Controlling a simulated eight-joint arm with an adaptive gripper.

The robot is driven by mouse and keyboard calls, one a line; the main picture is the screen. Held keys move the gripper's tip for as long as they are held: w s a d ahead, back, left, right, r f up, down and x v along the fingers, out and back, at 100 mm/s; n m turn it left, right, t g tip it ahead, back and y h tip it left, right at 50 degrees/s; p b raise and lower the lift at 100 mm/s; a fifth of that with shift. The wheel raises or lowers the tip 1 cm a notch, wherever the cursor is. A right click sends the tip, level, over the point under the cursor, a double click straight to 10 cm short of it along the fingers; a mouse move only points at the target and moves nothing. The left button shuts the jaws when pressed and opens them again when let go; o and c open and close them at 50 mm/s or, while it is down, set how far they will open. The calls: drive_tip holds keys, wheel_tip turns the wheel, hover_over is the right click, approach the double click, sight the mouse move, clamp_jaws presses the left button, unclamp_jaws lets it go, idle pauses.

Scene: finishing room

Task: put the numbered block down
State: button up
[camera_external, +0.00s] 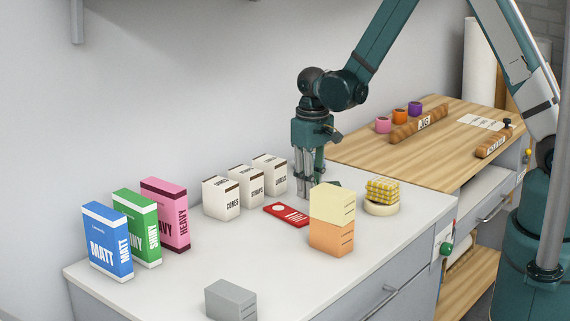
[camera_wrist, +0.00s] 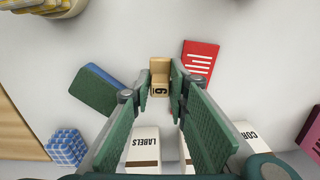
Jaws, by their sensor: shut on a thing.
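The numbered block (camera_wrist: 160,70) is a small tan block with a dark digit, a 6 or a 9, on its near face. In the wrist view it sits between the two fingertips of my gripper (camera_wrist: 160,88), which is shut on it. In the external view my gripper (camera_external: 310,192) points straight down, low over the white worktop (camera_external: 210,270). The block cannot be made out in that view. I cannot tell whether its underside touches the worktop.
A red card (camera_external: 287,214) lies left of my gripper; white boxes (camera_external: 221,198) stand behind it. A cream-and-orange box (camera_external: 331,221) stands in front. A blue-green block (camera_wrist: 94,90) and blue checkered cube (camera_wrist: 66,147) lie close. A round dish (camera_external: 381,208) is at right.

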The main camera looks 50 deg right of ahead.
drive_tip(key=d+m, duration=0.1)
drive_tip(key=m, duration=0.1)
drive_tip(key=w+d+m, duration=0.1)
drive_tip(key=shift+d+r+b, duration=0.25)
drive_tip(key=shift+d+b, duration=0.05)
drive_tip(key=w+d+m, duration=0.1)
drive_tip(key=d+m, duration=0.2)
drive_tip(key=d+r+m+b, duration=0.1)
drive_tip(key=d+m, duration=0.2)
drive_tip(key=m, duration=0.1)
drive_tip(key=w+d+r+m+b, duration=0.1)
drive_tip(key=d+m, duration=0.2)
drive_tip(key=d, duration=0.1)
drive_tip(key=shift+w+r+m, duration=0.2)
drive_tip(key=shift+w+m, duration=0.15)
drive_tip(key=shift+m, duration=0.05)
drive_tip(key=d+r+m+b, duration=0.2)
drive_tip(key=d+r+m, duration=0.1)
drive_tip(key=d+m, duration=0.8)
drive_tip(key=shift+w+d+r+m, duration=0.25)
drive_tip(key=shift+w+m, duration=0.1)
drive_tip(key=shift+m, duration=0.25)
drive_tip(key=b, duration=0.1)
hover_over(346, 181)
drive_tip(key=shift+f, duration=3.2)
drive_tip(key=shift+f+b, duration=0.3)
drive_tip(key=shift+f, duration=1.55)
drive_tip(key=shift+f, duration=0.1)
